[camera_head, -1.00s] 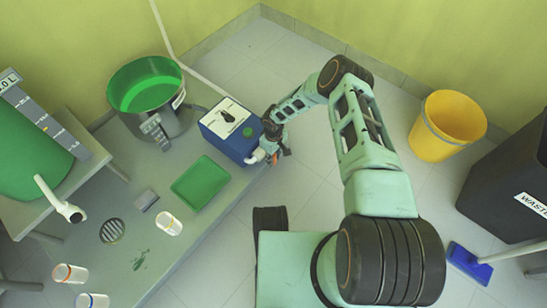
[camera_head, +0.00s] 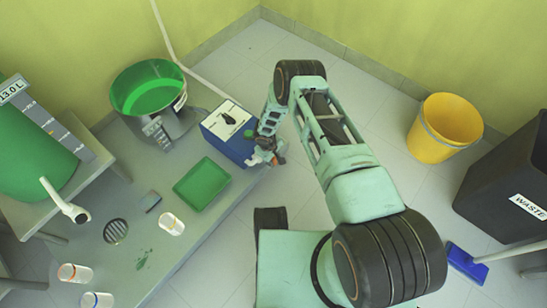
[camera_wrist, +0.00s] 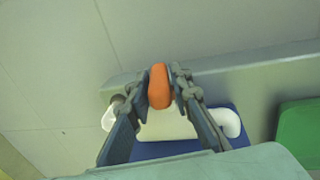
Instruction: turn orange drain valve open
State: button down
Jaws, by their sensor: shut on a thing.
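The orange valve handle (camera_wrist: 159,85) shows in the wrist view between my two fingers. My gripper (camera_wrist: 160,92) is shut on it. The white valve fitting (camera_wrist: 168,126) lies below the handle, with a white curved spout (camera_wrist: 228,122) to its right. In the head view my gripper (camera_head: 270,155) is at the right end of the blue box (camera_head: 227,146), which has a white top with a dark knob. A sliver of orange (camera_head: 281,161) shows beside the fingers there; my gripper hides most of the valve.
A green tray (camera_head: 202,184) and a dark pot with green contents (camera_head: 150,92) stand near the blue box on the grey bench (camera_head: 200,225). A yellow bucket (camera_head: 447,128) and a waste bin (camera_head: 505,190) stand right.

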jog(key=shift+a+r+t+h+p, duration=0.1)
jog(key=shift+a+t+h+p, duration=0.05)
jog(key=shift+t+h+p, duration=0.7)
jog(key=shift+s+a+t+h+p, duration=0.1)
jog(key=shift+t+h+p, duration=0.25)
jog(key=shift+t+p, duration=0.3)
jog(key=shift+f+t+h+b, duration=0.2)
jog(key=shift+t+h+b, duration=0.3)
jog(key=shift+t+b, duration=0.2)
jog(key=shift+f+t+h+b, duration=0.2)
jog(key=shift+t+h+b, duration=0.3)
jog(key=shift+t+b, duration=0.2)
jog(key=shift+t+h+b, duration=0.3)
jog(key=shift+b, duration=0.35)
jog(key=shift+r, duration=0.15)
jog(key=c, duration=1.8)
grip_release()
jog(key=shift+c, duration=0.2)
jog(key=shift+s, duration=0.1)
